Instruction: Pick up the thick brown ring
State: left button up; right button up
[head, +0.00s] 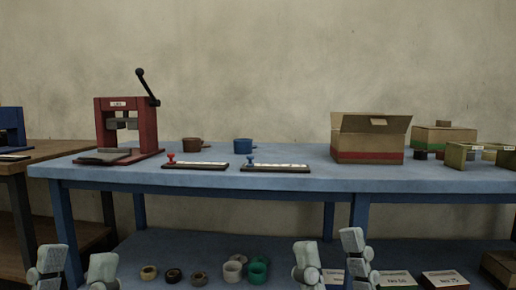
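Three small ring-shaped rolls lie in a row on the lower shelf: a tan ring (148,273), a dark brown ring (173,275) and a greyish-brown ring (199,279). I cannot tell from their size which is the thick brown one. A brown round piece (192,144) also sits on the tabletop, beside a blue one (243,145). My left gripper (76,268) is open and empty, left of the three rings at the bottom edge. My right gripper (331,262) is open and empty, to the right of the rings.
White rolls (232,271) and green rolls (258,270) stand right of the brown rings. Labelled boxes (396,280) are beside my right gripper. The blue tabletop (300,175) overhangs the shelf and carries a red press (128,125) and an open carton (368,142).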

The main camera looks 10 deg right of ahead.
aim_at(440, 154)
jog(key=z, duration=1.4)
jog(key=i+j+z, duration=0.1)
jog(key=j, duration=0.2)
jog(key=i+l, duration=0.15)
jog(key=l, duration=0.3)
jog(key=i+l+u, duration=0.15)
jog(key=l, duration=0.3)
jog(key=i+l, duration=0.2)
jog(key=l, duration=0.25)
jog(key=i+l+u, duration=0.15)
jog(key=l, duration=0.35)
jog(key=i+l, duration=0.1)
jog(key=l, duration=0.35)
jog(key=i+l+u, duration=0.15)
jog(key=l, duration=0.35)
